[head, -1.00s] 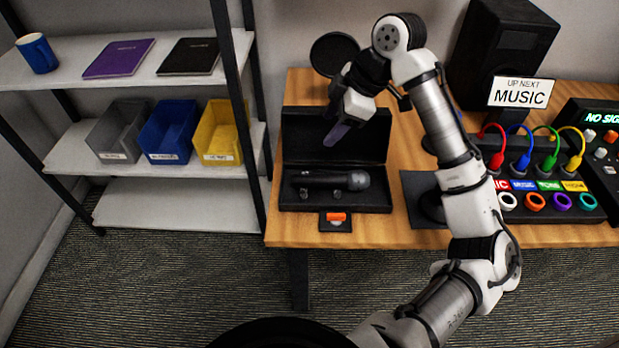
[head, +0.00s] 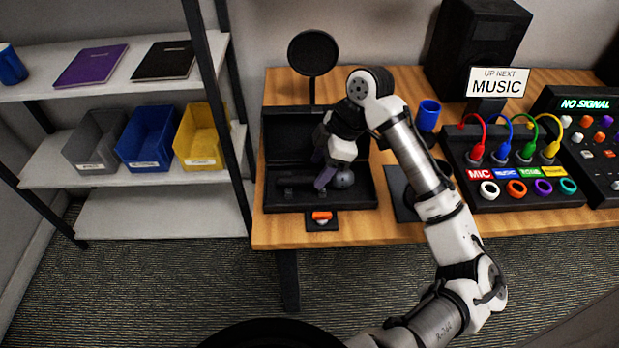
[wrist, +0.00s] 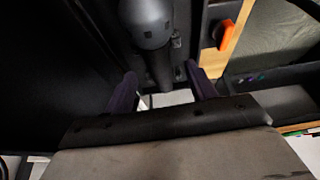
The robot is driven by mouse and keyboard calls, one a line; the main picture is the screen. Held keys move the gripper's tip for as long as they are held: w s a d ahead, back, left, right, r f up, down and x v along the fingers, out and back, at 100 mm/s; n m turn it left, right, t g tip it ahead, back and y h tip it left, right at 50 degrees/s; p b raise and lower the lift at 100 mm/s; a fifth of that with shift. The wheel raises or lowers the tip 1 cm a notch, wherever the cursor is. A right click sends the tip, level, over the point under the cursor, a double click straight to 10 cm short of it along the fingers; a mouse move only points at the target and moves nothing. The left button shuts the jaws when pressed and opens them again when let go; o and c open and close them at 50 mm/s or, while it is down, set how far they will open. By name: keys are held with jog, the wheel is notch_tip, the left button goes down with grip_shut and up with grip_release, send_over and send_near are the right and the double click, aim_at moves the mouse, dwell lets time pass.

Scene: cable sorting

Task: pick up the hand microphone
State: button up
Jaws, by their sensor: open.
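The hand microphone (head: 344,179) is black with a round grey head and lies in an open black case (head: 364,196) on the wooden desk. In the head view my gripper (head: 321,174) is over the case and hides part of the microphone's body. In the wrist view the microphone (wrist: 148,25) has its head at the top, and its handle runs down between the two purple fingers. My gripper (wrist: 165,93) is open, with one finger on each side of the handle. I cannot tell whether the fingers touch it.
An orange piece (head: 321,216) on a dark pad sits in front of the case. The case's raised lid (head: 283,130) stands behind. A panel with coloured cables (head: 512,185) and a blue mug (head: 429,115) are to the right. A shelf with bins (head: 150,138) stands left.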

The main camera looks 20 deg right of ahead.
aim_at(315, 175)
jog(key=shift+x, duration=1.9)
jog(key=c, duration=1.1)
grip_shut()
jog(key=shift+r, duration=0.15)
